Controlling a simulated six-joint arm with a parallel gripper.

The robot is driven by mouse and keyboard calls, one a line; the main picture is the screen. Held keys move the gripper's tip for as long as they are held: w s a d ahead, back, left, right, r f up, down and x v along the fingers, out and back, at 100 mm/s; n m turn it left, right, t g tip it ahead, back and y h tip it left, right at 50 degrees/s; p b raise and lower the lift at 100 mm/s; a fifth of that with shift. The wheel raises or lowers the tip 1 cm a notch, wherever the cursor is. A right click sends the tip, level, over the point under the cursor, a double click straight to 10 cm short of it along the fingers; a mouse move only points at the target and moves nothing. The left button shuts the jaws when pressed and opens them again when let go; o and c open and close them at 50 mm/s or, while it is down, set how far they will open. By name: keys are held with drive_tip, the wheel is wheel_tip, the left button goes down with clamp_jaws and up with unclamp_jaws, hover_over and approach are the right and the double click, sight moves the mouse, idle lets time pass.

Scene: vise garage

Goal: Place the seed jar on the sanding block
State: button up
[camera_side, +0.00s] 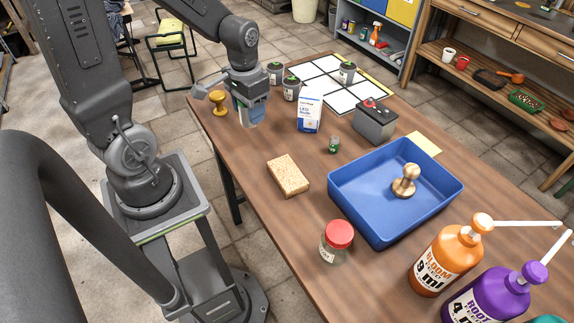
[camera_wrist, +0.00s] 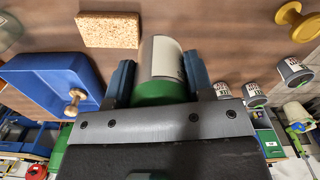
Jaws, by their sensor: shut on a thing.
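My gripper (camera_side: 249,112) points down over the far left end of the table. In the wrist view, it (camera_wrist: 163,85) is shut around a clear jar (camera_wrist: 161,58) with a pale label and a green lid, taken as the seed jar. The lid is on the palm side. In the side view, the fingers mostly hide the jar, and I cannot tell whether it touches the table. The sanding block, a tan speckled block (camera_side: 288,176), lies flat nearer the camera, apart from my gripper, with its top bare. It also shows in the wrist view (camera_wrist: 108,30).
A blue tray (camera_side: 350,202) holding a knobbed wooden piece (camera_side: 405,182) lies right of the block. A red-lidded jar (camera_side: 336,242) stands in front.

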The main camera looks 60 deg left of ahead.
drive_tip(key=w+d+f, duration=0.1)
drive_tip(key=d+f, duration=0.1)
drive_tip(key=d, duration=0.1)
drive_tip(key=w+d+f, duration=0.1)
drive_tip(key=d+f, duration=0.1)
drive_tip(key=d, duration=0.1)
drive_tip(key=w+d+f, duration=0.2)
drive_tip(key=d, duration=0.1)
drive_tip(key=shift+d+f, duration=0.15)
drive_tip(key=shift+d, duration=0.1)
drive_tip(key=shift+w+f, duration=0.1)
drive_tip(key=shift+f, duration=1.95)
drive_tip(key=shift+f, duration=0.15)
drive_tip(key=o, duration=0.9)
wheel_tip(320, 180, up, 13)
drive_tip(key=s+r+t, duration=0.2)
drive_tip(key=s+r, duration=0.1)
drive_tip(key=r, duration=0.1)
drive_tip(key=s+r+m+t, duration=0.1)
drive_tip(key=s+r, duration=0.2)
drive_tip(key=r, duration=0.1)
drive_tip(key=s+d+r+m+t, duration=0.1)
drive_tip(key=s+r+t, duration=0.1)
drive_tip(key=s+r, duration=0.1)
drive_tip(key=shift+s+r+t, duration=0.3)
drive_tip(key=shift+s+r, duration=0.05)
drive_tip(key=shift+r, duration=0.2)
